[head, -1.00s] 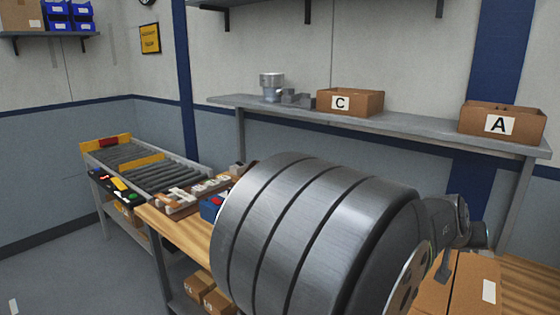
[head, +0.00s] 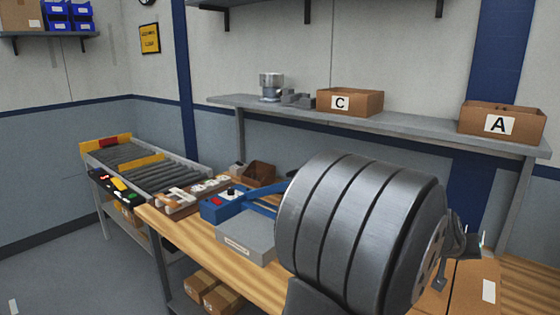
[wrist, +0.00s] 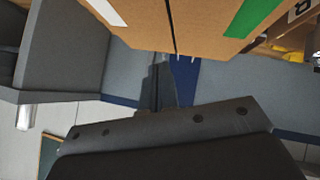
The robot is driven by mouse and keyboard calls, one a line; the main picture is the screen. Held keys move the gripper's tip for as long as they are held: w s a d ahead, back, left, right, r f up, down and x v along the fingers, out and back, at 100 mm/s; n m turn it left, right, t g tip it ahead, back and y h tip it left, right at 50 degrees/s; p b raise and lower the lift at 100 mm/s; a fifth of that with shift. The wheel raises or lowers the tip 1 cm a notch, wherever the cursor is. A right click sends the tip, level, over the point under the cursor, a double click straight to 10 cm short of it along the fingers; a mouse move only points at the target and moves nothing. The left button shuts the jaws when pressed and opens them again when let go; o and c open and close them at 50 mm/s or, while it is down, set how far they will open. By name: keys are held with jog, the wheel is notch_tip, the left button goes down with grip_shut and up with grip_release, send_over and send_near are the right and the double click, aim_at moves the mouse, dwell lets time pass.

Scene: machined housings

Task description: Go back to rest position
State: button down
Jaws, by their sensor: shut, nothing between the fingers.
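My gripper (head: 440,283) shows only in part at the right in the head view, low beside the large grey drum of my own arm, which hides much of the bench. It is shut with nothing held, just above or in front of a brown cardboard box (head: 472,285); I cannot tell whether they touch. In the wrist view a dark grey bolted part of my gripper (wrist: 170,140) fills the lower middle. A cardboard box with white and green strips (wrist: 190,22) spans the top there.
The wooden bench (head: 195,240) carries a blue device with a grey block (head: 245,238). A roller conveyor (head: 150,170) stands at the left. The wall shelf (head: 410,122) holds box C (head: 365,103), box A (head: 525,125) and a metal housing (head: 271,85).

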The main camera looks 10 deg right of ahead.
aim_at(450, 280)
notch_tip(450, 280, down, 4)
jog(key=shift+r, duration=0.25)
jog(key=shift+w+a+r, duration=0.25)
jog(key=shift+a+r, duration=0.05)
jog(key=shift+r, duration=0.2)
jog(key=shift+w+a+r, duration=0.2)
jog(key=shift+a+r, duration=0.05)
jog(key=shift+r, duration=0.2)
jog(key=shift+w+a+r, duration=0.1)
jog(key=shift+a+r, duration=0.1)
jog(key=shift+w+a+r+n+g+h, duration=0.6)
jog(key=shift+w+a+r+n+h, duration=0.15)
jog(key=shift+r+h, duration=0.25)
jog(key=shift+w+a+r+n+g+h, duration=0.4)
jog(key=shift+w+a+h, duration=0.1)
jog(key=shift+a+h, duration=0.1)
jog(key=shift+w+a+r+n+g+h, duration=0.35)
jog(key=shift+w+a+h, duration=0.15)
jog(key=shift+a+h, duration=0.1)
jog(key=shift+d, duration=0.1)
